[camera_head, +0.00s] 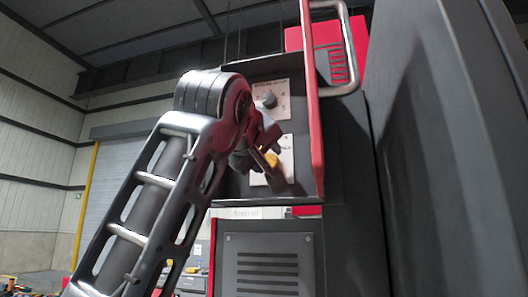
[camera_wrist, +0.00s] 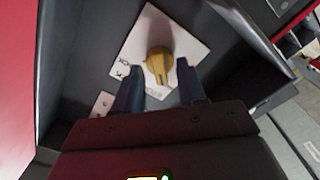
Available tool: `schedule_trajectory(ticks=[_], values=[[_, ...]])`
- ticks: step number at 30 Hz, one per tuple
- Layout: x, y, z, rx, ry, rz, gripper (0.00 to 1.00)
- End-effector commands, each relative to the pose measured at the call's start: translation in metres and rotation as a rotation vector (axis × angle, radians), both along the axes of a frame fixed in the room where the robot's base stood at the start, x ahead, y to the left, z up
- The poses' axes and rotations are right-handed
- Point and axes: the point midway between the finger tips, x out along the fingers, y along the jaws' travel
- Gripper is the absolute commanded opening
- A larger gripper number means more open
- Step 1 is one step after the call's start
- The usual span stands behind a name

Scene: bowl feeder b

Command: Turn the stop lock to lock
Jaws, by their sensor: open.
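The stop lock is a yellow knob on a white label plate inside a dark box, and it shows in the wrist view (camera_wrist: 160,62). In the head view the yellow knob (camera_head: 271,160) is partly hidden by my gripper. My gripper (camera_wrist: 160,88) is open, its two dark fingers pointing at the plate with the knob between and just beyond their tips. I cannot tell whether a finger touches it. Lettering on the plate is tilted and only partly readable. In the head view my gripper (camera_head: 268,165) is in front of the lower plate.
A second plate with a grey knob (camera_head: 269,99) sits above the yellow one. A red door edge (camera_head: 314,110) with a metal handle (camera_head: 350,50) stands close on the right. Dark box walls surround the plates. A vented cabinet panel (camera_head: 268,265) is below.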

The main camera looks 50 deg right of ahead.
Motion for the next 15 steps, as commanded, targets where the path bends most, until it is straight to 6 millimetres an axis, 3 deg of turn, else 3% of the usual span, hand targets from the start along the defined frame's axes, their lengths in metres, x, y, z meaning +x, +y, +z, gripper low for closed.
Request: schedule_trajectory(ticks=[8, 15], values=[[0.0011, -0.0022, -0.0003, -0.001, 0.0, 0.001, 0.4], [0.0009, -0.002, -0.0002, -0.001, 0.0, 0.001, 0.19]])
